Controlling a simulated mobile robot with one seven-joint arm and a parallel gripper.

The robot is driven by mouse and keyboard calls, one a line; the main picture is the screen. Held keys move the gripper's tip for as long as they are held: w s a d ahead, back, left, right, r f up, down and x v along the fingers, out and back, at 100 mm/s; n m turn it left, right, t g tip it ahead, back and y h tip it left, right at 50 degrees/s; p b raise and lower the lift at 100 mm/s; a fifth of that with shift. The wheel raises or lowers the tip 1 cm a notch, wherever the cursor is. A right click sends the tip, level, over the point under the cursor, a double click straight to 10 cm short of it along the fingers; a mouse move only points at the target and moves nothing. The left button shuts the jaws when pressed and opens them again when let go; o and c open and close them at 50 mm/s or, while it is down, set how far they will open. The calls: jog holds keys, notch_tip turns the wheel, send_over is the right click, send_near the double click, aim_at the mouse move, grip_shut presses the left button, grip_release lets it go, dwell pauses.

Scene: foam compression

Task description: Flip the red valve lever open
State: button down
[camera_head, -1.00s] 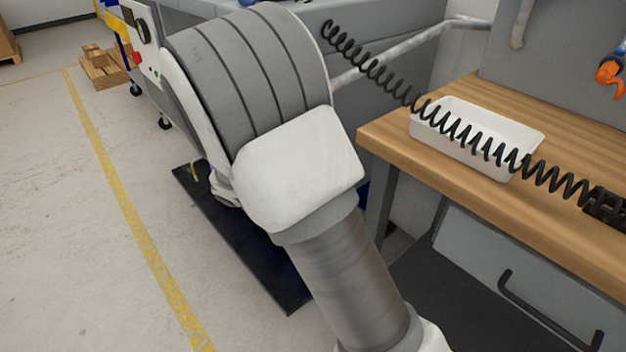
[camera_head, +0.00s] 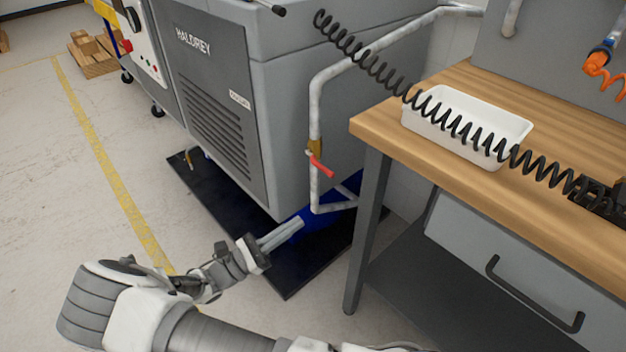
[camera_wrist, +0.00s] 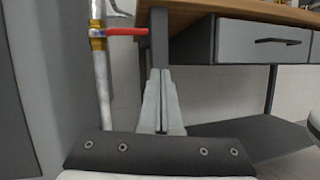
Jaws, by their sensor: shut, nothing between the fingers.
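The red valve lever (camera_head: 321,166) sits on a brass valve (camera_head: 314,147) on the vertical run of a grey pipe. In the head view it slants down to the right, away from the pipe. In the wrist view the lever (camera_wrist: 127,32) sticks out to the right from the brass valve body (camera_wrist: 97,37), across the pipe. My gripper (camera_head: 299,222) is shut and empty, below and slightly left of the lever in the head view, apart from it. In the wrist view the closed fingertips (camera_wrist: 160,72) point forward, below and right of the lever.
A grey machine cabinet (camera_head: 225,105) stands left of the pipe (camera_head: 315,110). A wooden-topped workbench (camera_head: 375,124) with a dark leg (camera_head: 368,230) stands close on the right, holding a white tray (camera_head: 470,155). A black coiled hose (camera_head: 375,68) hangs across. Open floor lies left.

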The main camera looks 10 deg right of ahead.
aim_at(322, 170)
jog(key=a+n+t, duration=0.1)
jog(key=t, duration=0.1)
jog(key=a+f+n+t, duration=0.1)
jog(key=t, duration=0.1)
jog(key=a+n+t, duration=0.1)
jog(key=n+t, duration=0.1)
jog(key=shift+w+a+f, duration=0.25)
jog(key=shift+w+a, duration=0.05)
jog(key=shift+a, duration=0.05)
jog(key=b+x, duration=0.2)
jog(key=x, duration=1.2)
jog(key=shift+r, duration=0.2)
jog(key=shift+s+r+n+t+p, duration=0.1)
jog(key=shift+r+n+t+p, duration=0.05)
jog(key=shift+n+t+p, duration=0.35)
